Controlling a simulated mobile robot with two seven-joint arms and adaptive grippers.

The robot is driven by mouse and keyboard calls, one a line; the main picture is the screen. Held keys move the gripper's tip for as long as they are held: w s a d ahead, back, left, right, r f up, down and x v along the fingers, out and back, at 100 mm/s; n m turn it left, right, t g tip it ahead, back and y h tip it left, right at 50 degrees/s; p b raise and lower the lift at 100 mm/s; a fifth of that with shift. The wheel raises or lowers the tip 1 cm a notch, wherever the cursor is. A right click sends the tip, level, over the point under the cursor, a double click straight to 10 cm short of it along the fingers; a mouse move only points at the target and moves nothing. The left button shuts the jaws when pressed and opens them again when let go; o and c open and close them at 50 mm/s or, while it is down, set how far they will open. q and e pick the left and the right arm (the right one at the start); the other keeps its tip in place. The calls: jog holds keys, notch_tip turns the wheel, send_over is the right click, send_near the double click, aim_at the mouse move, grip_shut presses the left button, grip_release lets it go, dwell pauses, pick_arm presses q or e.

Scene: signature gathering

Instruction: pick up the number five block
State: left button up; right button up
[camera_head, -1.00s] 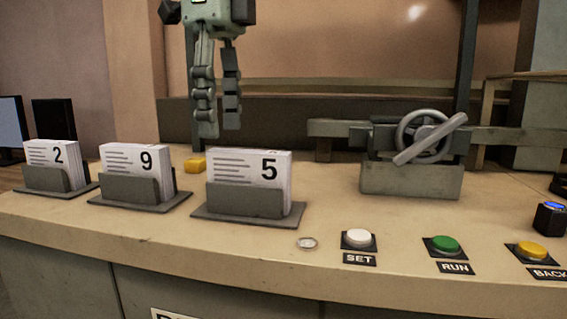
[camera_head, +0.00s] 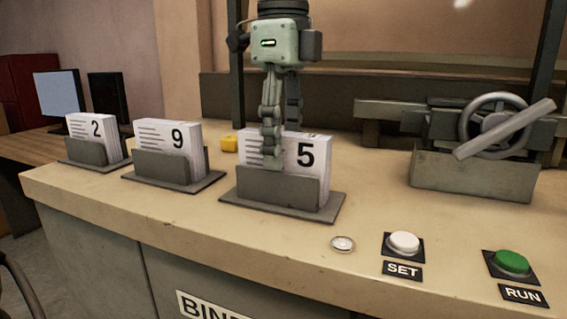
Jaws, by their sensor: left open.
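The number five block (camera_head: 309,168) is a white stack of cards with a black 5, upright in a grey holder (camera_head: 265,191) on the counter. My left gripper (camera_head: 279,150) points down at the block from above. It is open. One finger is in front of the block's face, just behind or at the holder's top edge, and the other is behind, partly hidden by the block. I cannot tell whether the fingers touch it. The blocks numbered 9 (camera_head: 185,141) and 2 (camera_head: 104,129) stand in similar holders to the left. My right gripper is not in view.
A grey device with a handwheel (camera_head: 495,125) stands at the right. A silver disc (camera_head: 342,244), a white SET button (camera_head: 404,243) and a green RUN button (camera_head: 511,263) lie near the front edge.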

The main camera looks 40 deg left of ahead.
pick_arm(q)
grip_shut()
dwell(0.3)
jog(key=shift+r, duration=0.2)
